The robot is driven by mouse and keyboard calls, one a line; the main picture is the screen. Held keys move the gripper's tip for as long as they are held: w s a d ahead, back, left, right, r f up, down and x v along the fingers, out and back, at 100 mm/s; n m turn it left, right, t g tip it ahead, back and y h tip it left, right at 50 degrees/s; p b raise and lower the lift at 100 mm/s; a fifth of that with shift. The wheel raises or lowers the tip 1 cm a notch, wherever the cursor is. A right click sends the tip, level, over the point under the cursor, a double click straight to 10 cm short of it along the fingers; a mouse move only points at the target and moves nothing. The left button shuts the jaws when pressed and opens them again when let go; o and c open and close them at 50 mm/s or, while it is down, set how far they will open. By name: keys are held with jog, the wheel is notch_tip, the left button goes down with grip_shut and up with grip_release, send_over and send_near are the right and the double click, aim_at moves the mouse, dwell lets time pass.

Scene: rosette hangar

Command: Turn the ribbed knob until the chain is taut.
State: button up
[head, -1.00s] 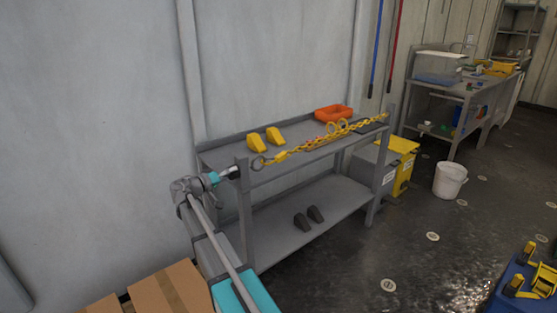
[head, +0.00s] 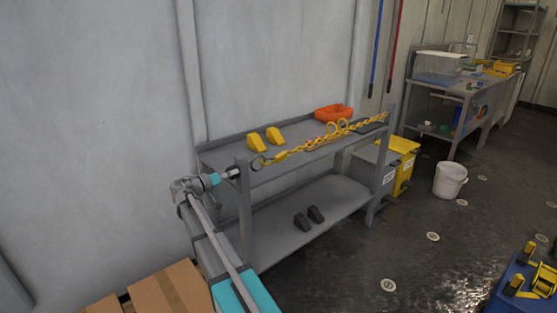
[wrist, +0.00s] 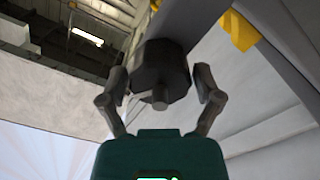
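The ribbed knob (wrist: 160,70) is dark and faceted, with a short stub facing the wrist camera. My gripper (wrist: 161,80) has one finger on each side of it, with a narrow gap showing, so it looks open around the knob. In the head view my gripper (head: 231,173) is at the near left end of the grey bench; the knob is too small to make out there. The yellow chain (head: 300,147) runs along the bench's front edge, from a ring at the left to the right post.
The grey bench (head: 300,190) carries two yellow wedges (head: 264,138) and an orange tray (head: 333,113); two dark wedges (head: 308,217) lie on its lower shelf. Cardboard boxes (head: 165,290) stand beside my arm. A white bucket (head: 450,180) stands on open floor at the right.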

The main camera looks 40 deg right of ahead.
jog(key=shift+a, duration=0.2)
dwell(0.3)
jog(key=a, duration=0.6)
jog(key=shift+a, duration=0.35)
jog(key=shift+s, duration=0.15)
dwell(0.6)
jog(key=s+a+f+n+y, duration=0.55)
jog(key=s+f+y, duration=0.35)
jog(key=s+f, duration=0.4)
jog(key=s+a+f+n+y, duration=0.3)
jog(key=s+a+y, duration=0.2)
jog(key=s+a, duration=0.15)
jog(key=s+a+f+n+y, duration=0.2)
jog(key=s+a+f+y, duration=0.15)
jog(key=s+a, duration=0.35)
notch_tip(320, 180, up, 24)
jog(key=p, duration=2.2)
jog(key=shift+w+a+f+g+p, duration=0.25)
jog(key=shift+w+a+g+p, duration=0.05)
jog(key=shift+w+a, duration=0.15)
